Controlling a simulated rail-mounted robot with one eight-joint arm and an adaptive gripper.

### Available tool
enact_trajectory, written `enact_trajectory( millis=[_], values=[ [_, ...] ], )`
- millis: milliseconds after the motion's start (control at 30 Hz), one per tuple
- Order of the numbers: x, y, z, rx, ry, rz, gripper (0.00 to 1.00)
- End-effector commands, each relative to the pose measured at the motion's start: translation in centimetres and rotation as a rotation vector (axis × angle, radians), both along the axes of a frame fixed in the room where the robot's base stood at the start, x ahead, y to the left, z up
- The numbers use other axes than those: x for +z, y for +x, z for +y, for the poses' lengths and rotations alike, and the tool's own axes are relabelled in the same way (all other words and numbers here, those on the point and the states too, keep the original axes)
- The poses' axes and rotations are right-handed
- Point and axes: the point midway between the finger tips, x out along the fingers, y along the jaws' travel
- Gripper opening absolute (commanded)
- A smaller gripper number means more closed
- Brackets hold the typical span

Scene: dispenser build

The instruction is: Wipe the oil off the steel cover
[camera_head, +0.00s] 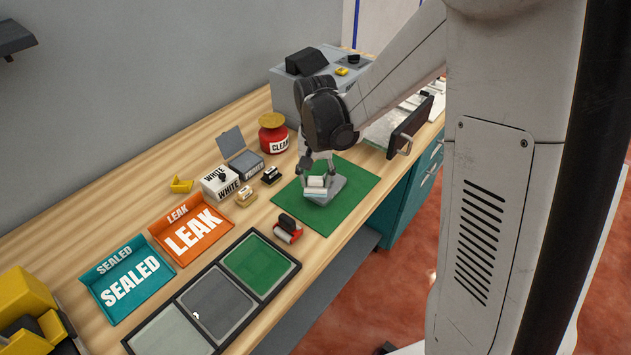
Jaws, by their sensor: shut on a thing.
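A grey plate, which looks like the steel cover (337,186), lies on a green mat (358,178) on the bench. My gripper (317,173) points down over it and is shut on a small whitish block (316,190), which looks like a wiping pad. The block is at the plate's left part and seems to touch it, though I cannot be sure of contact. Any oil on the cover is too small to see or hidden under the block and gripper.
A red-and-black piece (288,229) lies near the mat's front. LEAK (191,236) and SEALED (128,280) trays and a three-part tray (181,307) lie further left.

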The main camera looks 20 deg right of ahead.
Motion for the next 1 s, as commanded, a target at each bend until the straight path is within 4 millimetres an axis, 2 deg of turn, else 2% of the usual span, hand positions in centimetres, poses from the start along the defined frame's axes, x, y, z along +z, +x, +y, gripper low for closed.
enact_trajectory(
  millis=[600, 1000],
  values=[
    [5.5, 0.0, -0.1, -0.001, 0.000, 0.000, 0.06],
    [5.7, 0.0, -0.1, -0.001, 0.000, 0.000, 0.06]
  ],
)
